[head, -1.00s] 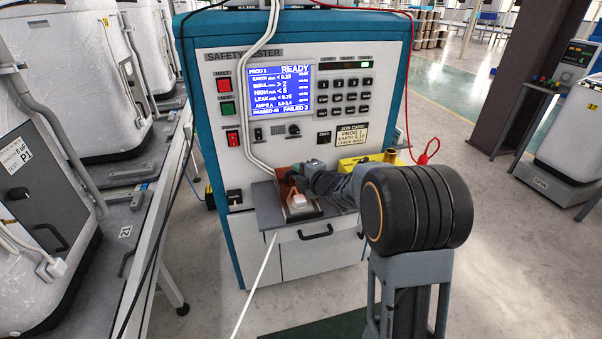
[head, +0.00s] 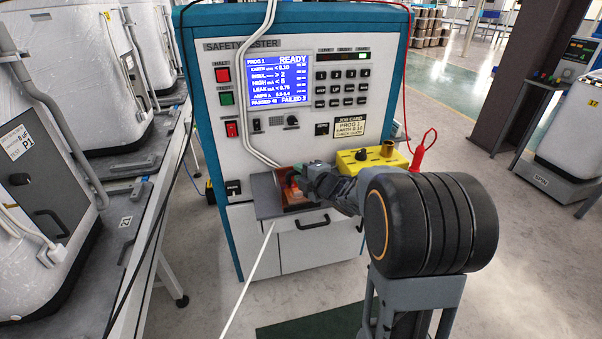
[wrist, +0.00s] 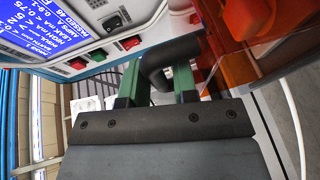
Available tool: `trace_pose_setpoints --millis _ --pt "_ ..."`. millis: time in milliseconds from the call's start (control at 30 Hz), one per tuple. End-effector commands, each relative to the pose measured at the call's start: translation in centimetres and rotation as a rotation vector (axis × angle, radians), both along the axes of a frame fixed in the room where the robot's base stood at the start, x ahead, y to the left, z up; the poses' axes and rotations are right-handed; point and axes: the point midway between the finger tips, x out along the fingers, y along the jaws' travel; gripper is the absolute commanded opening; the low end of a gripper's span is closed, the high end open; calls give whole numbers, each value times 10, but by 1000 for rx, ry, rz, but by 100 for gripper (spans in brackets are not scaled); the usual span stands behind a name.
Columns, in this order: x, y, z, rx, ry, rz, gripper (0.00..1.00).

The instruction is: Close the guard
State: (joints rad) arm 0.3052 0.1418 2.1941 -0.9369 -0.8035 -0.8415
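The guard (head: 291,186) is a see-through orange cover over the small grey shelf on the front of the safety tester. In the head view it lies low over the shelf, and I cannot tell whether it is fully down. In the wrist view its orange panel (wrist: 285,40) fills the upper right. My gripper (head: 303,180) is at the guard's right side. Its green fingertips (wrist: 158,84) stand apart with the dark curved handle (wrist: 160,62) between them, and seem shut on it. My wrist hides part of the guard in the head view.
A yellow box (head: 368,160) with a brass post stands right of my gripper, with a red clip (head: 418,158) on a lead beside it. White cables hang down the tester's front (head: 235,110). A drawer handle (head: 312,222) sits below the shelf. A bench with white appliances is at left.

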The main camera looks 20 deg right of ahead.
Motion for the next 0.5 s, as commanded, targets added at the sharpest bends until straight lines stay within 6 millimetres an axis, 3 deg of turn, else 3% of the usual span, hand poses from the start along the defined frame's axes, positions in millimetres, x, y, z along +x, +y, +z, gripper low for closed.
trace_pose_setpoints --millis 233,500 --pt "-16 -6 5 -1 -3 -3 27" --pt "-67 -24 15 -2 -3 -5 27"
